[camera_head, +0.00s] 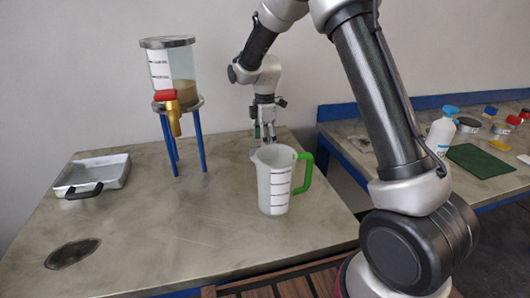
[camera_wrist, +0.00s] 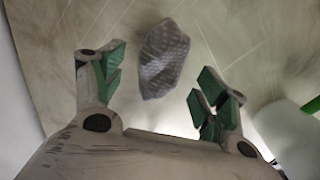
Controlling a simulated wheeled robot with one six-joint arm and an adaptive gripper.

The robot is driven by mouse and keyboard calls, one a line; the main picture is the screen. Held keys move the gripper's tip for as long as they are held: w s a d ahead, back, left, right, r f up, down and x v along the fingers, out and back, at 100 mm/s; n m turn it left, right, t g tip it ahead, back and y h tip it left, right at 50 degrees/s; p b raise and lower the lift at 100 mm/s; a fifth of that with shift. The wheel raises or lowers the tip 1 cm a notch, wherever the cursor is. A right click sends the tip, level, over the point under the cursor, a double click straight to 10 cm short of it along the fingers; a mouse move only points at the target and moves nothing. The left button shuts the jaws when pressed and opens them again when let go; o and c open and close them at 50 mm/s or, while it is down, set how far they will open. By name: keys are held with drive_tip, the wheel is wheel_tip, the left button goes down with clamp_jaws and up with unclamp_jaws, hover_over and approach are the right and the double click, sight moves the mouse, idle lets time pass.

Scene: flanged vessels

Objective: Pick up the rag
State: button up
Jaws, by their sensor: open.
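A small grey, patterned rag (camera_wrist: 163,58) lies on the table top, in the wrist view just beyond and between my two fingertips. My gripper (camera_wrist: 160,88) is open, its green-padded fingers spread apart with nothing between them. In the head view my gripper (camera_head: 264,134) points down over the back of the table, just behind the measuring jug. The rag is mostly or wholly hidden there behind the jug and gripper.
A white measuring jug (camera_head: 275,182) with a green handle stands close in front of my gripper. A dark round plate (camera_head: 72,253) lies front left. The front middle is clear.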

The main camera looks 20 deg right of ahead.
wheel_tip(320, 180, down, 2)
drive_tip(key=shift+f, duration=0.25)
drive_tip(key=c, duration=1.1)
drive_tip(key=shift+c, duration=0.2)
drive_tip(key=shift+r, duration=0.1)
wheel_tip(320, 180, up, 10)
